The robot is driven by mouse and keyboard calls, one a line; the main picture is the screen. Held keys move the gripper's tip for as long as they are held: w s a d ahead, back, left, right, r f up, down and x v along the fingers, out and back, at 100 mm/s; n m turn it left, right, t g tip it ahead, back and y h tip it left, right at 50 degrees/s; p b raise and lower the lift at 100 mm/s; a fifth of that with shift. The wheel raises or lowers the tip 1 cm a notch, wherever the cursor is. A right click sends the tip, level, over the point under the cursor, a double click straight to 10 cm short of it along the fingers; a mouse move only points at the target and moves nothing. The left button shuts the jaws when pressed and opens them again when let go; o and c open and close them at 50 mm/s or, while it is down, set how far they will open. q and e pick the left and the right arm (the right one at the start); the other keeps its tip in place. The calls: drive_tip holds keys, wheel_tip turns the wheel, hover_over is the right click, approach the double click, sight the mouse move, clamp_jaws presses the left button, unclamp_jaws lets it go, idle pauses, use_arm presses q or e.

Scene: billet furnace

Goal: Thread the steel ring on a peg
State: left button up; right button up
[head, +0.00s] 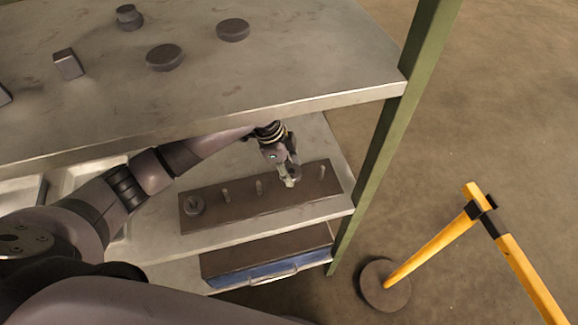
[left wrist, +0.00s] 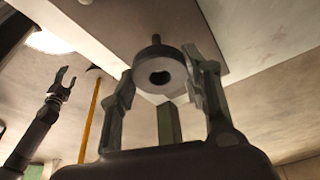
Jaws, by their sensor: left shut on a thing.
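A dark pegboard (head: 240,208) with a row of upright pegs lies on the lower shelf. A dark ring (head: 194,205) sits around its leftmost peg. My left gripper (head: 290,181) is over the right part of the board, pointing down. In the left wrist view its fingers (left wrist: 164,85) are shut on the steel ring (left wrist: 143,76), gripping it from both sides. My right gripper (left wrist: 64,82) shows at the left of that view, open and empty.
The upper shelf (head: 290,70) overhangs my left arm and carries several dark metal pieces, including a disc (head: 233,30). A green post (head: 390,140) stands right of the board. A blue-fronted drawer (head: 265,272) is below. A yellow barrier (head: 430,255) stands on the floor.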

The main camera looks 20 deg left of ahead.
use_arm(q)
drive_tip(key=shift+f, duration=0.1)
idle(0.3)
drive_tip(key=o, duration=1.6)
drive_tip(key=v, duration=0.5)
drive_tip(key=s+a, duration=0.2)
drive_tip(key=a, duration=0.9)
drive_tip(key=shift+s+a, duration=0.3)
drive_tip(key=shift+a, duration=0.1)
